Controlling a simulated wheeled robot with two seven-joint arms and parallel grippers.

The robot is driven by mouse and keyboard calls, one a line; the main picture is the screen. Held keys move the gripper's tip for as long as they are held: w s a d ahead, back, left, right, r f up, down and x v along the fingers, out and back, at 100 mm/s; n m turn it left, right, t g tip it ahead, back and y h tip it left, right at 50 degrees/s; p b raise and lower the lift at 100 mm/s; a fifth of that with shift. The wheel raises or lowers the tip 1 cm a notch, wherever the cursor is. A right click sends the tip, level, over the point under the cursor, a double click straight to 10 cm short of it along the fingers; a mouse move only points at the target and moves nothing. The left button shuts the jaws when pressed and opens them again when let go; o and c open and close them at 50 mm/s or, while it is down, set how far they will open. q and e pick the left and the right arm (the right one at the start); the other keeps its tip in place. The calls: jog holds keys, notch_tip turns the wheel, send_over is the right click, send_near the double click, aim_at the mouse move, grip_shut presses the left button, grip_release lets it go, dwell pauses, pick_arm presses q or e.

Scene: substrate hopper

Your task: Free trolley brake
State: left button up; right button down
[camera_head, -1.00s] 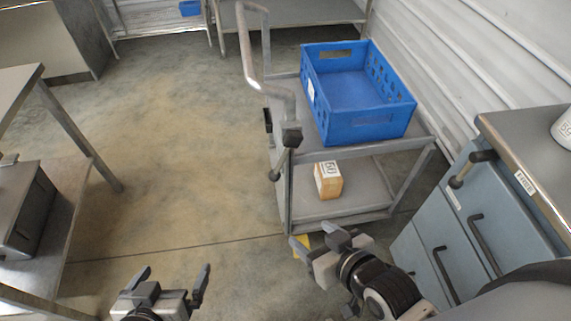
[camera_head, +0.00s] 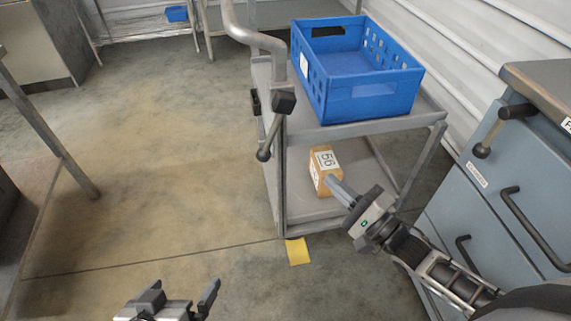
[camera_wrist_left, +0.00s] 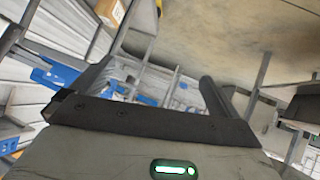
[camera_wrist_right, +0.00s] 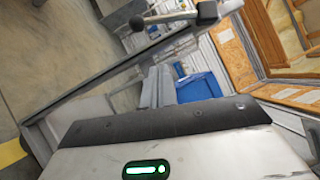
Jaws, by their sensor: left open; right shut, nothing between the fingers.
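The trolley (camera_head: 281,185) is a grey metal two-shelf cart with a bent tube handle (camera_head: 262,40). A lever (camera_head: 270,138) with a dark ball end hangs down-left from the dark block (camera_head: 284,103) on its near corner post. The lever also shows at the top of the right wrist view (camera_wrist_right: 170,18), apart from the fingers. My right gripper (camera_head: 337,190) is shut and empty, in front of the lower shelf and right of the lever. My left gripper (camera_head: 184,292) is open and empty, low over the floor at the bottom of the head view.
A blue crate (camera_head: 372,106) sits on the trolley's top shelf and a small numbered box (camera_head: 325,172) on the lower one. A yellow patch (camera_head: 299,251) lies on the floor by the post. A blue-grey drawer cabinet (camera_head: 480,215) stands right. Floor to the left is clear.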

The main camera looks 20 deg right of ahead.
aim_at(272, 133)
jog(key=shift+w+d+f+m, duration=0.1)
jog(key=shift+d+f+m, duration=0.05)
jog(key=shift+d+m, duration=0.15)
jog(key=w+a+r+b, duration=0.2)
jog(key=w+a+r, duration=0.1)
jog(key=w+a, duration=0.5)
jog(key=shift+w, duration=1)
jog(key=shift+r, duration=0.1)
